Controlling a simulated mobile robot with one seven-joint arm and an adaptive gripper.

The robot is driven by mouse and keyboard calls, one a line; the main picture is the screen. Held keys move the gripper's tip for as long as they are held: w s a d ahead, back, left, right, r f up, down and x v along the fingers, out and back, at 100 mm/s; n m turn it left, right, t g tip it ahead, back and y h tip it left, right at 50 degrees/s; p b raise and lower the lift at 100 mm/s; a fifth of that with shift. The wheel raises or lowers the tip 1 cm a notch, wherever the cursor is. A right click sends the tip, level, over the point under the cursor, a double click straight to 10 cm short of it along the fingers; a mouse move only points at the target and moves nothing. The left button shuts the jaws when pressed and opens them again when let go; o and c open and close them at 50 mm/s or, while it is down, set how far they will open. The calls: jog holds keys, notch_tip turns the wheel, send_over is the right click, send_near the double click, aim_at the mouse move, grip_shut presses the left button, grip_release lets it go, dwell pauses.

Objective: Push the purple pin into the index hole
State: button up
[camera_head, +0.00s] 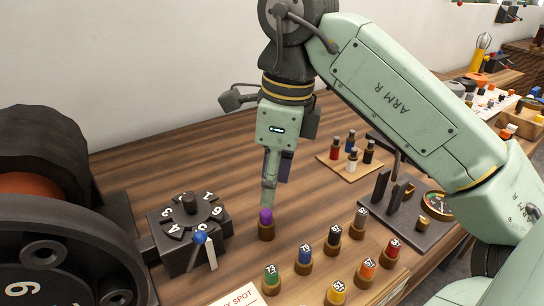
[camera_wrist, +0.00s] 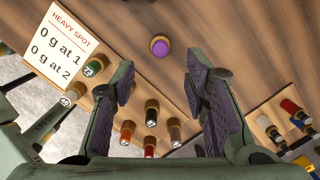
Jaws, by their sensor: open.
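The purple pin (camera_head: 266,216) stands upright in a small brown round holder (camera_head: 266,233) on the wooden bench, right of the black numbered dial block (camera_head: 190,232). My gripper (camera_head: 272,196) points down just above the pin, one finger overlapping its top in the head view. In the wrist view my gripper (camera_wrist: 159,70) is open and empty. The purple pin (camera_wrist: 160,46) shows there beyond the fingertips, midway between them. I cannot make out the index hole in either view.
A blue-knobbed lever (camera_head: 200,238) stands at the dial block's front. A large dark wheel (camera_head: 50,250) fills the left. Several numbered, coloured pegs (camera_head: 333,236) stand right of the pin. A black stand (camera_head: 400,205) is farther right. Bench behind the pin is clear.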

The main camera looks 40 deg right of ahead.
aim_at(267, 212)
jog(key=f, duration=0.7)
jog(key=shift+w+a+p, duration=0.25)
jog(key=shift+w+p, duration=0.1)
jog(key=shift+p, duration=0.05)
jog(key=shift+c, duration=0.2)
grip_shut()
jog(key=shift+r, duration=0.2)
jog(key=shift+r+p, duration=1.2)
jog(key=shift+r, duration=0.95)
